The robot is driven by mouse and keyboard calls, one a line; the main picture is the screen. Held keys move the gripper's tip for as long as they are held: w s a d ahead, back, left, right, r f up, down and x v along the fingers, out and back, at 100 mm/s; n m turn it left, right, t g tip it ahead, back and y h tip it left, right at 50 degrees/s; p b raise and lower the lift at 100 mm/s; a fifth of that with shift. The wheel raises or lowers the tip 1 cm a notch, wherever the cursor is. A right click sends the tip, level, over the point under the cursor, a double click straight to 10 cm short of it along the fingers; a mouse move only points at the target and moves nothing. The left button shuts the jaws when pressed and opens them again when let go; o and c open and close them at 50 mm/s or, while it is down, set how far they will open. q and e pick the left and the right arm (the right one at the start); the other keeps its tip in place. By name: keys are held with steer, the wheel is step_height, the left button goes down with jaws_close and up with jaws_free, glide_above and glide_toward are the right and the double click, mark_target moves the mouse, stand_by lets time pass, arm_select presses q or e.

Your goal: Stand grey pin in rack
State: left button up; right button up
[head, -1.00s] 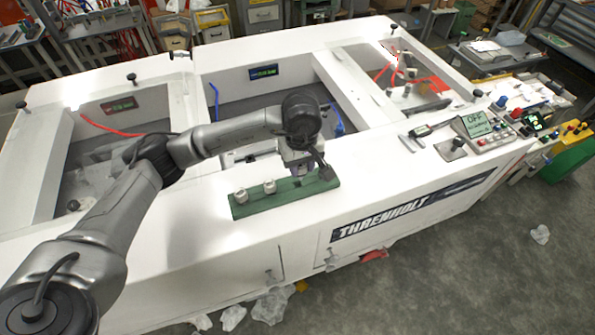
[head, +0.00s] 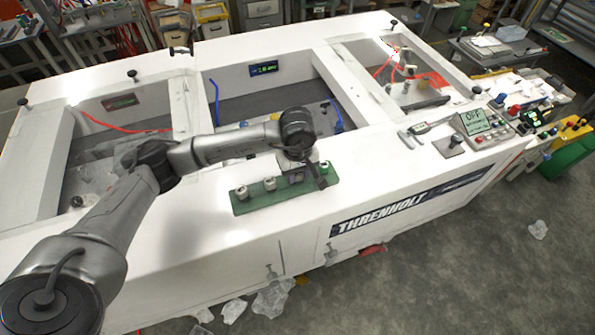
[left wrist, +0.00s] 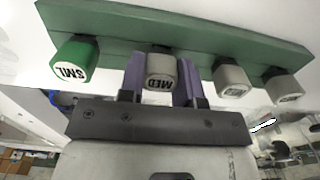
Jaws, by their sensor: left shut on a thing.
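The green rack (head: 262,205) lies along the front ledge of the white machine. In the left wrist view the rack (left wrist: 210,40) crosses the top. My left gripper (head: 297,178) is at the rack's right half, its fingertips hidden in the head view. In the left wrist view its purple fingers (left wrist: 160,78) are shut on a grey pin marked MED (left wrist: 161,83). That pin is at the rack, in line with the others; I cannot tell whether it is fully seated. Beside it are a green pin marked SML (left wrist: 75,60) and two grey pins (left wrist: 231,82) (left wrist: 284,86).
The machine's open bays (head: 262,105) lie behind the ledge, with blue and red hoses. A control panel with an OFF screen (head: 474,121) and a caliper-like tool (head: 413,130) are to the right. The ledge left of the rack is clear.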

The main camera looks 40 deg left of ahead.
arm_select(q)
steer(key=o, duration=0.9)
